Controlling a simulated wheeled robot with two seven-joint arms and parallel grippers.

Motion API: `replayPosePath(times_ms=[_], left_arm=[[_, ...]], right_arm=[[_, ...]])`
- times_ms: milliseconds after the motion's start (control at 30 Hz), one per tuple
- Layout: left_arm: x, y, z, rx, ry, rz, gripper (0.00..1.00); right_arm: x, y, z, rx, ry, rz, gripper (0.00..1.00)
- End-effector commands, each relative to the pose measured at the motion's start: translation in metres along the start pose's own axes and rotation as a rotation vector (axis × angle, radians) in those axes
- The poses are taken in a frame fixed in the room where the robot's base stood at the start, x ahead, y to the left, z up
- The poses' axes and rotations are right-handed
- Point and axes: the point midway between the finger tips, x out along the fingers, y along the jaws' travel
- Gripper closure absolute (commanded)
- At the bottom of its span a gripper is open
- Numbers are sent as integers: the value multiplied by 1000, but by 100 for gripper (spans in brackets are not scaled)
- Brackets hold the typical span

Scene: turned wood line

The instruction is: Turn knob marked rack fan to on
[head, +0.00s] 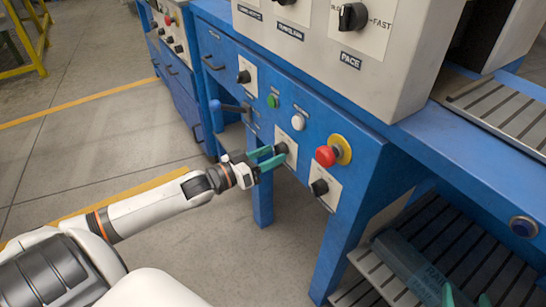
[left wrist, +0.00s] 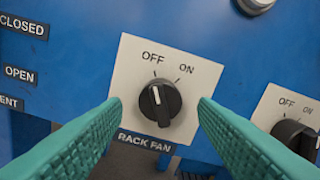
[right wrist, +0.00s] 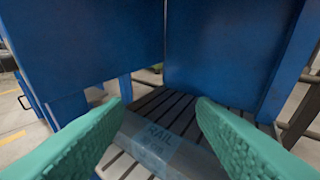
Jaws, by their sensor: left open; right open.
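The rack fan knob (left wrist: 168,104) is a black rotary knob on a white plate (left wrist: 135,60) marked OFF and ON. Its white pointer line points up at OFF. A RACK FAN label (left wrist: 146,141) sits below it. My left gripper (left wrist: 155,108) is open, with its green fingers on either side of the knob, apart from it in the picture; I cannot tell the depth gap. In the head view my left gripper (head: 277,154) is in front of the knob and partly covers it. My right gripper (head: 466,299) is open and empty, low at the right; its fingers also show in the right wrist view (right wrist: 160,108).
A similar OFF/ON knob (left wrist: 294,136) is close on the right. A red emergency button (head: 326,156) on a yellow base, a white button (head: 298,122) and a green button (head: 272,101) are nearby. A slatted shelf (right wrist: 178,108) with a RAIL-marked piece (right wrist: 160,140) lies before my right gripper.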

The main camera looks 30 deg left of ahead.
Motion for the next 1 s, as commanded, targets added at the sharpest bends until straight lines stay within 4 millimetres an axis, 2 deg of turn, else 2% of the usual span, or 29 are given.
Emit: replayPosePath(times_ms=[200,500,800,1000], left_arm=[[13,0,0,1,0,0,46],[14,0,0,1,1,1,46],[14,0,0,1,0,0,91],[14,0,1,11,0,0,91]], right_arm=[[2,2,14,1,-90,5,48],[2,2,16,1,-101,6,48],[2,2,16,1,-99,6,48],[2,2,14,1,-79,5,48]])
